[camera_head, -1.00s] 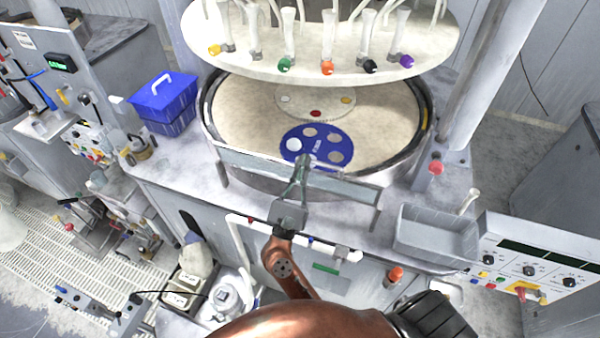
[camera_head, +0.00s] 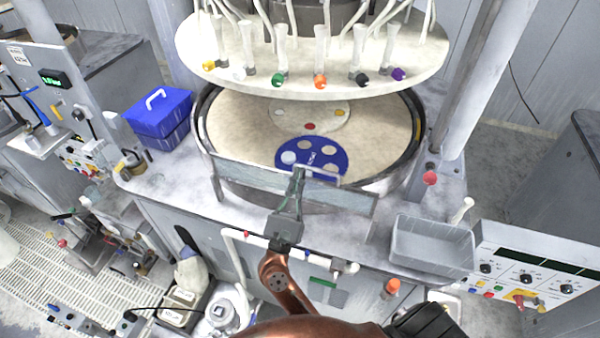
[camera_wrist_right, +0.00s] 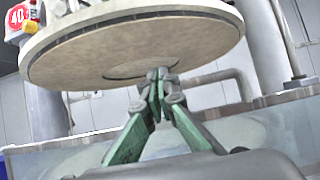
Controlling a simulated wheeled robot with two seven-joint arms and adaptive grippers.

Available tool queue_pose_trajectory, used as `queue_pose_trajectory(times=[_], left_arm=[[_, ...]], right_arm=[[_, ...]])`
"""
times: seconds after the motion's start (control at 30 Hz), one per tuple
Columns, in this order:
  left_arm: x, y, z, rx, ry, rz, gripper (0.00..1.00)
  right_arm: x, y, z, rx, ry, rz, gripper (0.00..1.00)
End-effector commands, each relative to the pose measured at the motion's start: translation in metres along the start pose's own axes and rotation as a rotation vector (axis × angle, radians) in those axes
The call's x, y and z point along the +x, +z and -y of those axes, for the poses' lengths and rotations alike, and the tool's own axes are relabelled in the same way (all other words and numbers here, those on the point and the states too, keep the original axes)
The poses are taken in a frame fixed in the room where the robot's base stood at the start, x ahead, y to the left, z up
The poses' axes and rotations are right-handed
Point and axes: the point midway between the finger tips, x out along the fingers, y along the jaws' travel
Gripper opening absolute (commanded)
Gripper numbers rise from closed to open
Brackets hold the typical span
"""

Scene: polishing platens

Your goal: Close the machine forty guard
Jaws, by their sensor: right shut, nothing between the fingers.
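The machine guard (camera_head: 345,197) is a grey, partly see-through panel standing along the front rim of the round platen (camera_head: 240,125). A pale bar-like handle (camera_head: 325,173) shows near its top middle. My right gripper (camera_head: 298,175) reaches up from the bottom in front of the guard, its fingertips near the handle. In the right wrist view its green fingers (camera_wrist_right: 157,85) are shut and empty, pointing toward the pale upper disc (camera_wrist_right: 150,45). I cannot tell whether the fingertips touch the guard. My left gripper is out of view.
The upper disc (camera_head: 310,75) with coloured nozzles hangs over the platen. A blue perforated carrier (camera_head: 320,166) lies on the platen. A blue lidded box (camera_head: 160,118) stands left, a grey tray (camera_head: 432,245) right. A control panel (camera_head: 535,270) juts out at the right front.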

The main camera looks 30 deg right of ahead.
Motion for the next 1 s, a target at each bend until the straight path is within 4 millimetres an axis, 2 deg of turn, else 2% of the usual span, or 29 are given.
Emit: queue_pose_trajectory(times=[0.3,0.5,0.7,1.0], left_arm=[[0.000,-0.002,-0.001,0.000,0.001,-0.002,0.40],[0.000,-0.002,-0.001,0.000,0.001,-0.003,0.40],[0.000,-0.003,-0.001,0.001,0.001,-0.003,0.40],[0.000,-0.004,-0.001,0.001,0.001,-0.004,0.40]], right_arm=[[-0.066,-0.001,-0.001,-0.003,0.003,-0.003,0.00],[-0.096,-0.001,0.000,-0.001,0.001,-0.002,0.00],[-0.107,0.000,0.000,0.001,-0.001,0.000,0.00],[-0.107,0.000,0.000,0.001,-0.001,0.000,0.00]])
